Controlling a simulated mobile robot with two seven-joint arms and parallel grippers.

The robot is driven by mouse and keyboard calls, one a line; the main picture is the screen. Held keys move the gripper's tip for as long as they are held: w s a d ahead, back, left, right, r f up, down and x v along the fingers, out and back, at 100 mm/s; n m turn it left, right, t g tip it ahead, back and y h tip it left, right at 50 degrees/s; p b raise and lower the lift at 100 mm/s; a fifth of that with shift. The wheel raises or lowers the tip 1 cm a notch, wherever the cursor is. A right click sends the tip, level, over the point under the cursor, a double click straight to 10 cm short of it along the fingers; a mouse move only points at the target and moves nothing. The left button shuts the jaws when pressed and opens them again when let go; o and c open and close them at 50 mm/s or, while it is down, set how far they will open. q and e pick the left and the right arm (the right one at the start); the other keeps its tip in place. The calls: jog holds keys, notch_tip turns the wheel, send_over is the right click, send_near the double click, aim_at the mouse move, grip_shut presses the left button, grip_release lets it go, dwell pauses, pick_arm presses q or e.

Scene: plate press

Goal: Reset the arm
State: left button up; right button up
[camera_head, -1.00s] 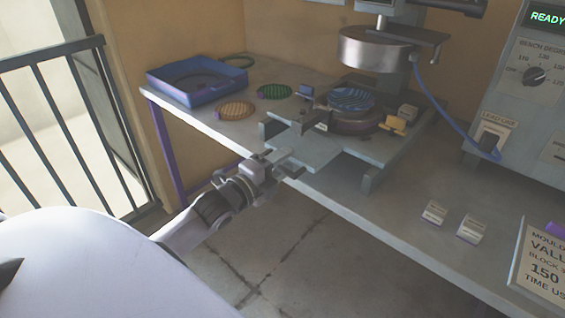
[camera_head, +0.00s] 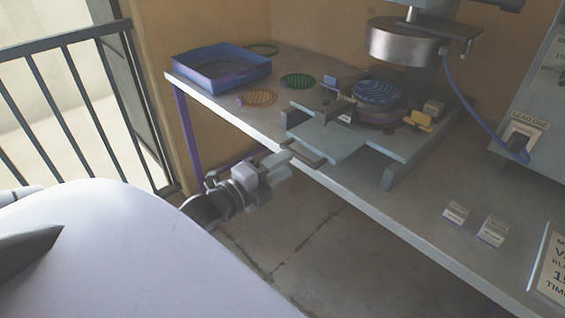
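My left gripper (camera_head: 282,166) is in front of the table's front edge, just left of and below the dark handle (camera_head: 303,152) of the press's sliding plate (camera_head: 335,140). A small gap seems to lie between them. Its fingers are small and blurred, so I cannot tell whether they are open or shut, and no held object shows. My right gripper is not in view. A blue ribbed disc (camera_head: 375,92) sits on the round base under the raised metal press head (camera_head: 405,42).
The table (camera_head: 415,215) carries a blue tray (camera_head: 222,72), green and orange discs (camera_head: 257,97), a yellow block (camera_head: 418,121) and two small labelled blocks (camera_head: 455,214). A control box (camera_head: 530,95) stands at right. A railing (camera_head: 75,110) is at left. Floor below the gripper is clear.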

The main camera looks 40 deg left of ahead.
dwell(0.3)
pick_arm(q)
jog(key=s+d+f+n+g+p, duration=0.7)
jog(key=s+d+f+n, duration=0.7)
jog(key=d+f+n, duration=0.1)
jog(key=shift+d+n+g+h, duration=0.15)
jog(key=shift+n+g+h, duration=0.15)
jog(key=shift+n, duration=0.5)
jog(key=shift+o, duration=0.3)
jog(key=shift+f, duration=0.1)
